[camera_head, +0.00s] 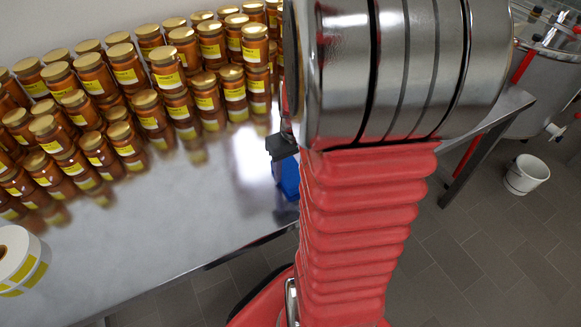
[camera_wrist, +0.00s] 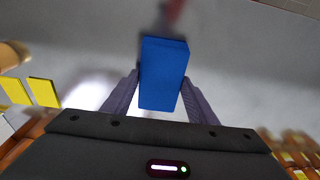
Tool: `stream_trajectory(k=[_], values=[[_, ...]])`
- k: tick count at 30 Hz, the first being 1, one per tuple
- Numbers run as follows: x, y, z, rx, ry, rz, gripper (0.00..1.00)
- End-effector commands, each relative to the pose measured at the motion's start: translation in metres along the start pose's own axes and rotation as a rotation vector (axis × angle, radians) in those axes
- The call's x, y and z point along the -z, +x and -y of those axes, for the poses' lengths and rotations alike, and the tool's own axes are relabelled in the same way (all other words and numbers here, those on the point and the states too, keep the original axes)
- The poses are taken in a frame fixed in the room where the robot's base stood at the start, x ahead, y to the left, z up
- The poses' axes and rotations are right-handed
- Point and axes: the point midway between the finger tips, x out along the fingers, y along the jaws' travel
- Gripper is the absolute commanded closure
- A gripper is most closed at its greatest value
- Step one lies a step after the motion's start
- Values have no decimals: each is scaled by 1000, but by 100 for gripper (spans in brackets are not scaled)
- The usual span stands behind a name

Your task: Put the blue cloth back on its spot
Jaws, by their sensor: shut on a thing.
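The blue cloth (camera_wrist: 163,75) is a folded, flat-sided block between the two fingers of my gripper (camera_wrist: 162,92) in the wrist view. The fingers touch it on both sides, so my gripper is shut on it. In the head view a part of the blue cloth (camera_head: 288,178) shows left of my red arm, near the front edge of the steel table (camera_head: 190,235). My arm hides the rest of the cloth and most of the gripper there. I cannot tell whether the cloth touches the table. No marked spot for the cloth can be made out.
Many honey jars (camera_head: 125,75) with gold lids stand in stacked rows along the table's back. A roll of labels (camera_head: 22,262) lies at the left edge. The table's middle is clear. A white bucket (camera_head: 526,175) stands on the floor by a steel tank (camera_head: 550,75) at right.

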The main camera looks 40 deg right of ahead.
Motion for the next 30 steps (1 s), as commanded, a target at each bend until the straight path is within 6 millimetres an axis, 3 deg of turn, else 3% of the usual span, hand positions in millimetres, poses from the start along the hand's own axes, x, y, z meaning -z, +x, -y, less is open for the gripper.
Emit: stream_trajectory(k=[5,6,13,23,30], values=[[0,2,0,0,0,0,68],[0,2,0,0,0,0,46],[0,2,0,0,0,0,30],[0,0,-1,-1,1,-1,29],[1,-18,-1,-2,0,-4,29]])
